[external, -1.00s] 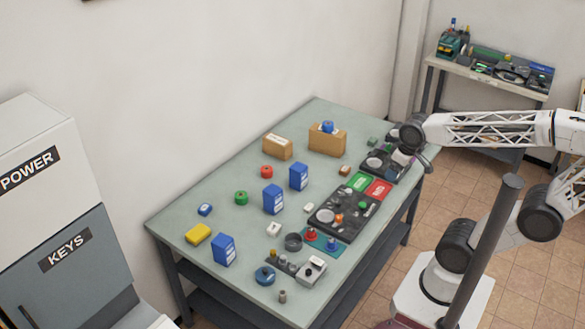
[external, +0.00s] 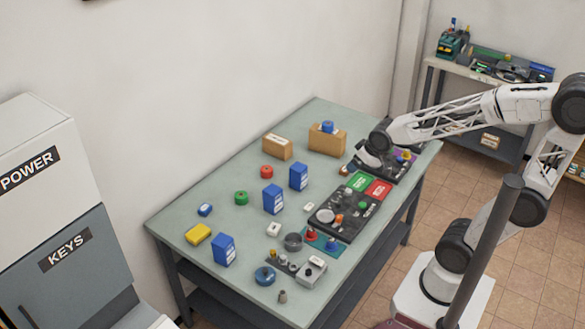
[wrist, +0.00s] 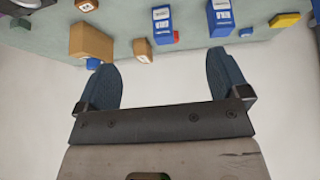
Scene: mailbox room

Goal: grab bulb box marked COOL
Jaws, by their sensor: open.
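Three blue boxes with white labels stand on the table in the external view: a back one (external: 298,177), a middle one (external: 273,199) and a front one (external: 223,250). Their lettering is too small to read, so I cannot tell which says COOL. Two blue boxes show upside down at the top of the wrist view, one near the centre (wrist: 162,26) and one right of it (wrist: 220,18). My gripper (external: 366,158) is over the far right part of the table, right of the boxes. In the wrist view its fingers (wrist: 166,82) are spread and empty.
Two cardboard boxes (external: 277,147) (external: 327,140) stand at the back of the table (external: 180,218). Dark panels with knobs (external: 345,212) fill the right edge.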

